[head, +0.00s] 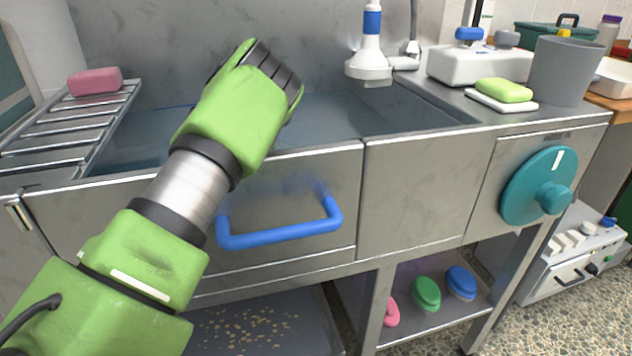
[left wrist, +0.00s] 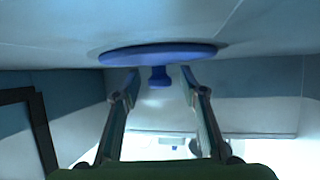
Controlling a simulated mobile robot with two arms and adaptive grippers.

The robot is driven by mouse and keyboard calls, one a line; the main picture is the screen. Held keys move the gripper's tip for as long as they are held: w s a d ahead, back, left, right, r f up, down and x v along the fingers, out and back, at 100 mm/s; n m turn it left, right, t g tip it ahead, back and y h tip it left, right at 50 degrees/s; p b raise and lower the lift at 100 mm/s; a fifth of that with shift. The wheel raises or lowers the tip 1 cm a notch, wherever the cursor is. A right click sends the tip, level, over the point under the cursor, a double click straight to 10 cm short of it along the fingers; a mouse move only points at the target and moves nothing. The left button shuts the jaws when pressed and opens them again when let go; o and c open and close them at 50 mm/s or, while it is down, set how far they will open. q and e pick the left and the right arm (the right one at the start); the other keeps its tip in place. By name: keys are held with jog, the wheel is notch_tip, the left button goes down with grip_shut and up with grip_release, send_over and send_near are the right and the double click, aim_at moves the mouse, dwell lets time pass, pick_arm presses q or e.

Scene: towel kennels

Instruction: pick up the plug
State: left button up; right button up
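The plug is a flat blue disc (left wrist: 158,53) with a short blue knob (left wrist: 158,76), seen in the left wrist view at the top middle against the grey metal of the sink (head: 340,110). My left gripper (left wrist: 160,78) is open, with one finger on each side of the knob and a gap showing on both sides. In the head view my left arm reaches over the sink; its fingers and the plug are hidden behind the arm and the sink front. My right gripper is in neither view.
A blue bar handle (head: 282,232) sticks out from the sink front. A metal rack (head: 60,130) with a pink block (head: 95,81) is at the left. A blue and white spray head (head: 370,60) hangs over the sink. A grey bucket (head: 562,70) stands on the right counter.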

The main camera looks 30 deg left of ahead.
pick_arm(q)
jog(key=shift+d, duration=0.1)
grip_shut()
dwell(0.3)
